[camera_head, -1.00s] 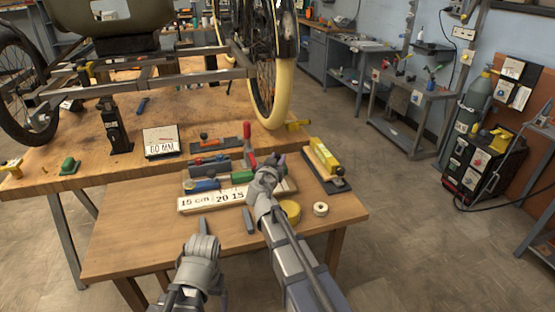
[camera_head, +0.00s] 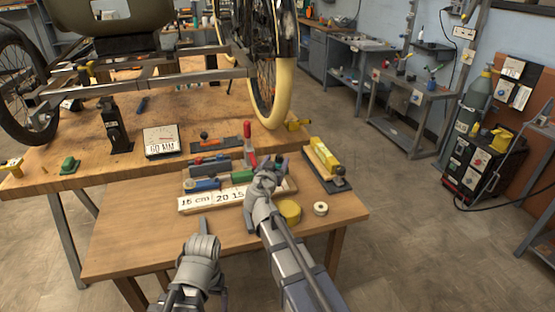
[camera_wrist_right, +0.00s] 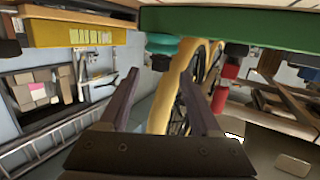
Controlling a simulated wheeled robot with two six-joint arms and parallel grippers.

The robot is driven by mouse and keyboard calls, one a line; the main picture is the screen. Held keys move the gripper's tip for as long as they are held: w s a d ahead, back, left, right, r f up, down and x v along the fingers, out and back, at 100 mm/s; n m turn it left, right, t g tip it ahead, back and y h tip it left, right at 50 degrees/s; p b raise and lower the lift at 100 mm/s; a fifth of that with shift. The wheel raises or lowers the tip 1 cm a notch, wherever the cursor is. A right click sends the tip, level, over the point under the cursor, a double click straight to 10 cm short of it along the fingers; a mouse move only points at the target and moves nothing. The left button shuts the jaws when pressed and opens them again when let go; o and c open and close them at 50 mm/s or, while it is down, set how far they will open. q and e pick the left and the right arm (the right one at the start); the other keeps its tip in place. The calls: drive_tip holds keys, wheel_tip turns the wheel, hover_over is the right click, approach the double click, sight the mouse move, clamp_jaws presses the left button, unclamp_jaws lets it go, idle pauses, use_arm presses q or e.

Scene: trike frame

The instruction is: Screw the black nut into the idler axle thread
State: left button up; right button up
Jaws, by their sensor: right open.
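I cannot make out the black nut or the idler axle thread in either view. The trike frame (camera_head: 165,78) stands upside-down or raised on the large bench, with a cream-tyred wheel (camera_head: 284,100) on its right; that wheel also shows beyond my fingers in the right wrist view (camera_wrist_right: 168,100). My right gripper (camera_head: 276,164) is over the small table's tools, beside a green block (camera_head: 243,176). In the right wrist view its two fingers (camera_wrist_right: 160,78) are apart with nothing held between them. My left gripper (camera_head: 203,226) is low over the table's front edge; its fingers are mostly hidden.
A yellow tool on a dark base (camera_head: 323,157) lies right of my right gripper. A yellow roll (camera_head: 290,211) and a white ring (camera_head: 321,209) lie near its forearm. A red-handled clamp (camera_head: 248,140) stands behind it. The table's left front (camera_head: 130,230) is bare.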

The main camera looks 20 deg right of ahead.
drive_tip(key=v, duration=0.5)
drive_tip(key=shift+s+a+p, duration=0.2)
drive_tip(key=shift+s+p, duration=0.1)
drive_tip(key=shift+s, duration=0.05)
idle(0.8)
drive_tip(key=shift+r, duration=0.1)
drive_tip(key=shift+r, duration=0.15)
